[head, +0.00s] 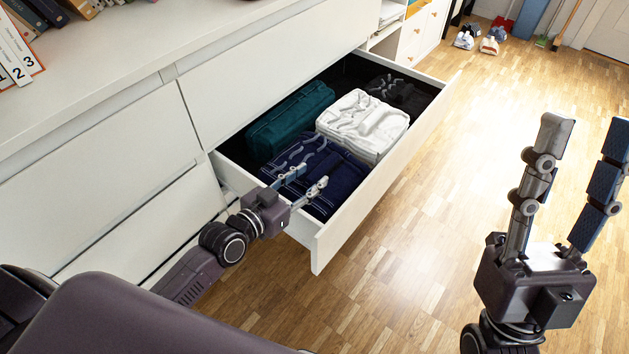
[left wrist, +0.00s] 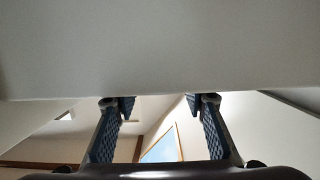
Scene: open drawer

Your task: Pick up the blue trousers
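The blue trousers (head: 342,178) are a dark navy folded bundle with paler lines on top. They lie in the near left part of the open drawer (head: 334,236) in the head view. My left gripper (head: 303,183) reaches over the drawer's near left corner, its fingers over or against the trousers' near edge. Contact cannot be told. The left wrist view shows its two fingers (left wrist: 160,105) apart with nothing between them, and no trousers there. My right gripper (head: 585,140) is open and empty, well right of the drawer over the floor.
A teal folded garment (head: 288,120), a white one (head: 362,122) and a black one (head: 400,94) share the drawer. The white cabinet (head: 105,185) stands at left. Books (head: 14,52) sit on top. Open wooden floor (head: 430,220) lies right; shoes (head: 489,45) are far back.

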